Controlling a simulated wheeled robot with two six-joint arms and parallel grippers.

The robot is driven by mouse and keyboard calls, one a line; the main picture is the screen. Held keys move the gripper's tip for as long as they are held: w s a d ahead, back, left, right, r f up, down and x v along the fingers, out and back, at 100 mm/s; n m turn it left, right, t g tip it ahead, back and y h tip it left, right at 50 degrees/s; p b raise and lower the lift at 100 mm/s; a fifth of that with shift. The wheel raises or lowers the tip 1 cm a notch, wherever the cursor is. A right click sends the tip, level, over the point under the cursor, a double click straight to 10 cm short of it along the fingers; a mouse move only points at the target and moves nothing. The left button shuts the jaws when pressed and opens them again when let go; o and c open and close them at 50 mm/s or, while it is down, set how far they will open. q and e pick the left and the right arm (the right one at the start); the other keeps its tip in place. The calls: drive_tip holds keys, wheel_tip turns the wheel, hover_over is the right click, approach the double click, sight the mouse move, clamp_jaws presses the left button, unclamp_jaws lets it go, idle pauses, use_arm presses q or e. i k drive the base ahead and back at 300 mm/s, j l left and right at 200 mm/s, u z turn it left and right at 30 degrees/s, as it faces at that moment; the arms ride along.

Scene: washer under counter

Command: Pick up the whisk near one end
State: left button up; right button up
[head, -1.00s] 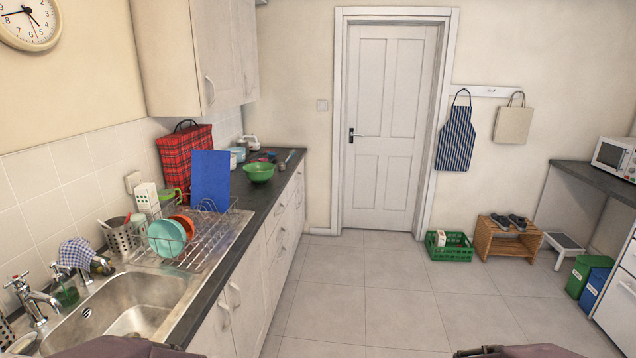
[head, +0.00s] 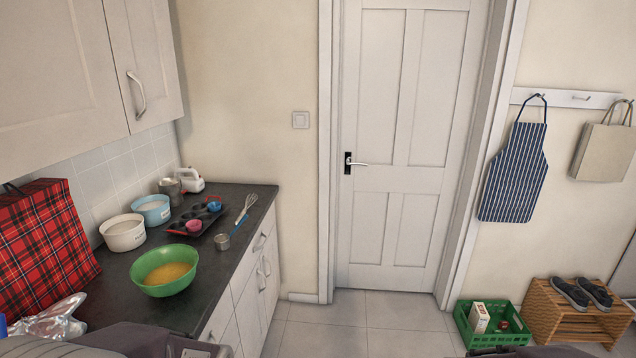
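The whisk (head: 244,210) lies on the dark counter near its far right corner in the head view. Its wire loops point away toward the back wall and its blue handle end points toward me. It lies to the right of a muffin tin (head: 187,227), just beyond a small metal measuring cup (head: 222,242). Only dark parts of my arms show along the bottom edge of the view, well short of the whisk. The fingers of both grippers are out of view.
A green bowl (head: 164,271) with yellow contents stands nearer on the counter. White (head: 123,234) and blue (head: 152,210) tubs, a hand mixer (head: 189,181) and a red tartan bag (head: 43,248) line the wall. A green crate (head: 494,326) stands on the floor by the door (head: 403,150).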

sight(246, 208)
drive_tip(key=i+u, duration=0.1)
drive_tip(key=i, duration=0.4)
drive_tip(key=i+l+u, duration=0.15)
drive_tip(key=i, duration=0.4)
drive_tip(key=i+l+u, duration=0.1)
drive_tip(key=i, duration=0.4)
drive_tip(key=i+l+u, duration=0.15)
drive_tip(key=i, duration=0.35)
drive_tip(key=i+l+u, duration=0.1)
drive_tip(key=i+l, duration=0.2)
drive_tip(key=i, duration=0.2)
drive_tip(key=i+l+u, duration=0.1)
drive_tip(key=i, duration=0.55)
